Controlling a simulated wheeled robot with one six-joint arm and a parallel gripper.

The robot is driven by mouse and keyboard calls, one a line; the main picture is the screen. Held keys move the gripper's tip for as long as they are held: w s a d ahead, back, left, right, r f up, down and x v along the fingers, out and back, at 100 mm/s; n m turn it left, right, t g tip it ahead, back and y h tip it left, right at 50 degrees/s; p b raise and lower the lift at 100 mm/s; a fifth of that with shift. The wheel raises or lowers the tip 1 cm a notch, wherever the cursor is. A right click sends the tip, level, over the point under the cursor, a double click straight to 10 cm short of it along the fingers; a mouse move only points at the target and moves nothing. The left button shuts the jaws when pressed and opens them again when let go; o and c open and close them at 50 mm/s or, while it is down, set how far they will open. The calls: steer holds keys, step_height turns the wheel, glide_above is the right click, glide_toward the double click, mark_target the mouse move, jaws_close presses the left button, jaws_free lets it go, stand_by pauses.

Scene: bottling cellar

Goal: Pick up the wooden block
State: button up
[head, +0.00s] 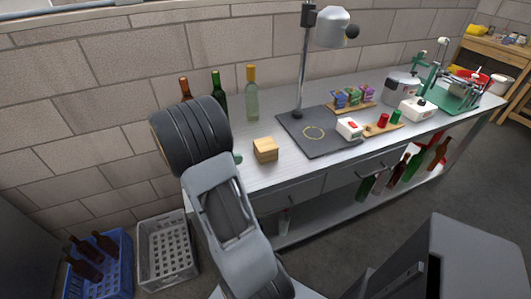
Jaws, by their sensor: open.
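The wooden block (265,150) is a light brown cube on the grey bench top (262,182), near its left front part. It stands just left of the dark mat. My arm rises in front of the bench's left end, and its thick dark upper part is left of the block. My gripper's fingers do not show in the head view; they are out of sight or hidden behind the arm. Nothing is seen touching the block.
Several bottles (252,95) stand behind the block by the wall. A lamp (302,65) rises from the dark mat (320,140). Small boxes, rolls and machines fill the bench's right. A grey crate (165,221) and a blue crate with bottles (124,265) are on the floor.

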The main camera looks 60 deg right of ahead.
mark_target(256, 148)
steer(key=x, duration=0.7)
steer(key=shift+x, duration=2.65)
steer(key=shift+w+d, duration=0.1)
steer(key=shift+w, duration=0.1)
steer(key=shift+c, duration=0.2)
steer(key=shift+r, duration=0.1)
steer(key=c, duration=0.9)
steer(key=shift+c, duration=0.3)
steer(key=shift+r, duration=0.1)
